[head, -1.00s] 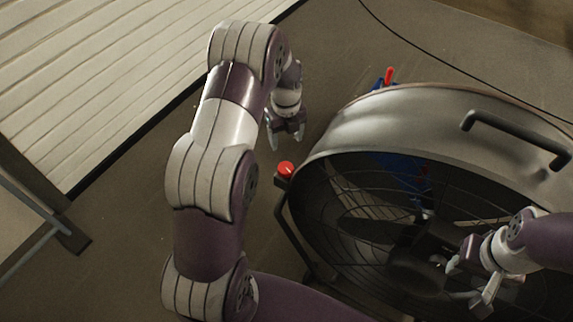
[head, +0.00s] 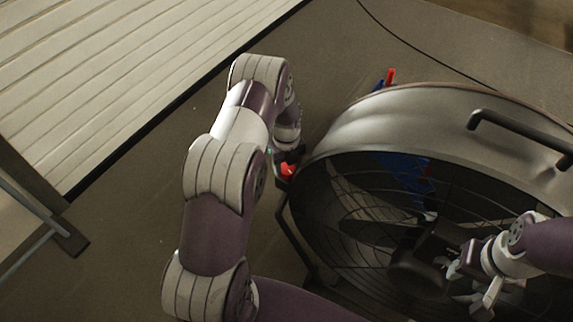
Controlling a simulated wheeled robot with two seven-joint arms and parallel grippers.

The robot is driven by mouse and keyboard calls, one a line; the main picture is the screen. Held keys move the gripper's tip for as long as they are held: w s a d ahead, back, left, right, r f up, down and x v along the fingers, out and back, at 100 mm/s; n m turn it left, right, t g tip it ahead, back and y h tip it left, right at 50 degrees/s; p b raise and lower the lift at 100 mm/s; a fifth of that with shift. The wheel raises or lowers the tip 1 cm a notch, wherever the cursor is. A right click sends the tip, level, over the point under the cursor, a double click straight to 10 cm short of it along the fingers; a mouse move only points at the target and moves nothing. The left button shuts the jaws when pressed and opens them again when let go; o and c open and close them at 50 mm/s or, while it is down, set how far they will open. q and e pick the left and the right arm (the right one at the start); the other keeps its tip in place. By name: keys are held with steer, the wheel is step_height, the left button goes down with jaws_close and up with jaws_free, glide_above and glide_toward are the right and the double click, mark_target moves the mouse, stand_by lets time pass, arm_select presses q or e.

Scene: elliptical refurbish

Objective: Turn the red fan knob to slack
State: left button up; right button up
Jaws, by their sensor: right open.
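The red fan knob (head: 288,170) sits on the left side of the large drum fan's frame and is partly covered by my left gripper. My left gripper (head: 287,166) is right at the knob, with its dark fingers beside or over it. The fingers are small and partly hidden, so I cannot tell whether they touch or grip the knob. The drum fan (head: 400,125) has a grey metal housing and a dark wire grille. My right gripper (head: 469,284) is open and empty in front of the grille at the lower right.
A black handle (head: 520,137) is on top of the fan housing. A blue object with a red part (head: 391,76) stands behind the fan. A dark cable (head: 420,48) lies on the floor. White slatted panels (head: 90,80) fill the upper left.

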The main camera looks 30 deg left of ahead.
arm_select(q)
steer(key=c, duration=0.3)
steer(key=shift+n, duration=0.3)
steer(key=n+p, duration=0.1)
steer(key=n, duration=0.3)
steer(key=shift+r, duration=0.1)
steer(key=n+p, duration=0.1)
steer(key=n, duration=0.4)
steer(key=shift+s+n, duration=0.15)
steer(key=shift+n, duration=0.15)
stand_by(0.4)
steer(key=o, duration=0.7)
steer(key=shift+o, duration=0.2)
